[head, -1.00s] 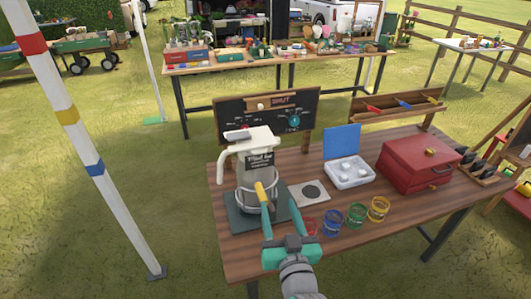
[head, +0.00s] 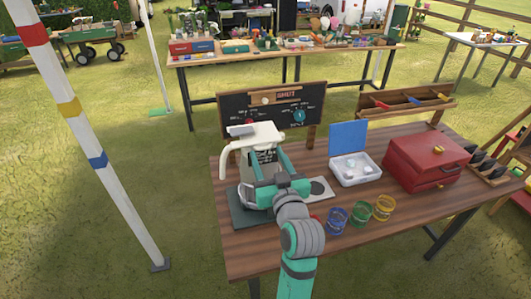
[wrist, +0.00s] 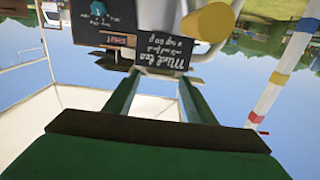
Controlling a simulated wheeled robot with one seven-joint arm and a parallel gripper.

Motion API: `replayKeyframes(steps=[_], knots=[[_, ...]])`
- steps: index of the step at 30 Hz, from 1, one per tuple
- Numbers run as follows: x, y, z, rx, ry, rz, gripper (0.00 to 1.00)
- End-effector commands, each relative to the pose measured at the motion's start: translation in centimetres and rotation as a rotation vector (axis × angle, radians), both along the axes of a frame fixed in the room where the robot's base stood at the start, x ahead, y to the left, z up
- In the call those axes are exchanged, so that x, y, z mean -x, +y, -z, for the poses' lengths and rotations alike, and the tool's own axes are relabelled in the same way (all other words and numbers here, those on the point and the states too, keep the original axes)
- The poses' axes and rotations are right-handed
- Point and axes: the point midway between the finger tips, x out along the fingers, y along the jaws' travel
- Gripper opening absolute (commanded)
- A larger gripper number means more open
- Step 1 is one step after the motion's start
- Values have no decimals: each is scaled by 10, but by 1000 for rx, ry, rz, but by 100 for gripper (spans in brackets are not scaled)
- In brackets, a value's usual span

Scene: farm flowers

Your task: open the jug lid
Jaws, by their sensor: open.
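A white jug (head: 257,135) stands on a dark square mat (head: 240,215) at the left end of the wooden table. Its handle (head: 224,160) points left, and a grey tab (head: 240,130) sits on its top. The lid looks closed. My gripper (head: 267,160) is open in front of the jug, fingers pointing at its upper body, and hides its lower part. In the upside-down wrist view, the jug's black label (wrist: 163,48) shows between and beyond the fingertips. A yellow cylinder (wrist: 212,22) shows beside the label. I see nothing between the fingers.
A chalkboard panel (head: 268,122) stands behind the jug. A striped pole (head: 85,130) stands left of the table.

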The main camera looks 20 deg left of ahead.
Motion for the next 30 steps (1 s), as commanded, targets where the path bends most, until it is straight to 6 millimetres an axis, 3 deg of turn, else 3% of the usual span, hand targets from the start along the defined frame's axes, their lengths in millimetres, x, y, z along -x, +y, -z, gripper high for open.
replayKeyframes(steps=[6, 16, 17, 23, 30], knots=[[-16, 13, 0, -1, 0, -3, 50], [-19, 15, 0, -1, 1, -2, 50], [-19, 15, 0, -1, 1, -2, 48], [-19, 15, 0, -1, 1, -2, 0], [-19, 15, -1, -1, 1, -2, 0]])
